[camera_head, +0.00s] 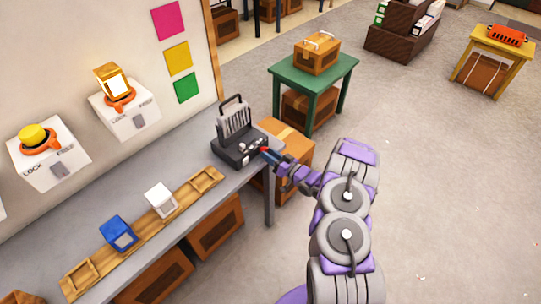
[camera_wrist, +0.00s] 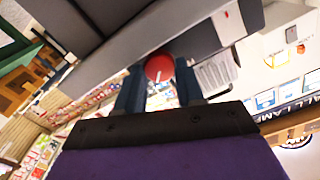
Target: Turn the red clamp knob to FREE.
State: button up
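The red clamp knob (camera_wrist: 159,67) is round with a small white mark. It sits on a grey, box-like device, and its lettering, if any, is too small to read. In the head view, the dark device (camera_head: 238,147) with an upright slatted part and handle stands at the far end of the grey bench. My gripper (camera_wrist: 160,82) is at the knob, one dark blue finger on each side, with no clear gap between them and it. In the head view, my gripper (camera_head: 270,156) reaches the device's right side, where a bit of red shows.
The grey bench (camera_head: 188,183) carries a wooden tray (camera_head: 137,228) with a blue block (camera_head: 118,233) and a white block (camera_head: 160,200). LOCK/FREE wall boxes hold yellow (camera_head: 33,135) and gold (camera_head: 112,80) pieces. A cardboard box (camera_head: 290,145) and green table (camera_head: 318,76) stand beyond. Right floor is open.

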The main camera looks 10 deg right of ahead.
jog(key=c, duration=0.4)
jog(key=shift+n+p, duration=0.4)
jog(key=shift+p, duration=0.2)
jog(key=n+p, duration=0.1)
jog(key=p, duration=0.2)
jog(key=shift+r+n, duration=0.25)
jog(key=shift+n, duration=0.15)
jog(key=n+p, duration=0.2)
jog(key=p, duration=0.1)
jog(key=shift+p, duration=0.3)
jog(key=n+p, duration=0.4)
jog(key=p, duration=0.1)
jog(key=shift+f, duration=0.2)
jog(key=shift+f+n, duration=0.1)
jog(key=shift+n, duration=0.2)
